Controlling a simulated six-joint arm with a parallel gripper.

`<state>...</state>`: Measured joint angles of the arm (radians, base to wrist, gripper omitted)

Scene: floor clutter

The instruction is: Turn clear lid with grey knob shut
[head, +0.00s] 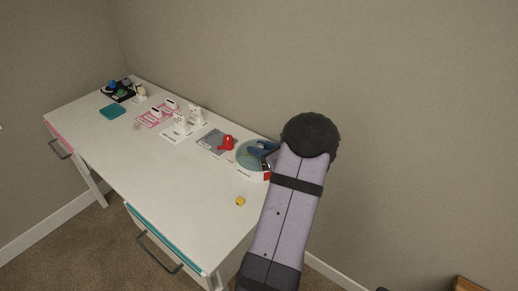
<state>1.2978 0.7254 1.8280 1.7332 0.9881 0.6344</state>
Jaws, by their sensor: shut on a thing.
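A round container with a white rim and a clear, greenish lid (249,157) sits near the right end of the white table. The grey knob cannot be made out at this size. My gripper (267,160) is at the right side of the lid, largely hidden behind my own arm. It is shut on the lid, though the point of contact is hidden. Dark blue and red parts show beside it, too small to tell apart.
A yellow piece (240,201) lies in front of the container. A grey board with a red object (228,143) is to its left. White stands, a pink rack (157,115), a teal pad (112,111) and a black tray (119,95) stand farther left. The table's front middle is clear.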

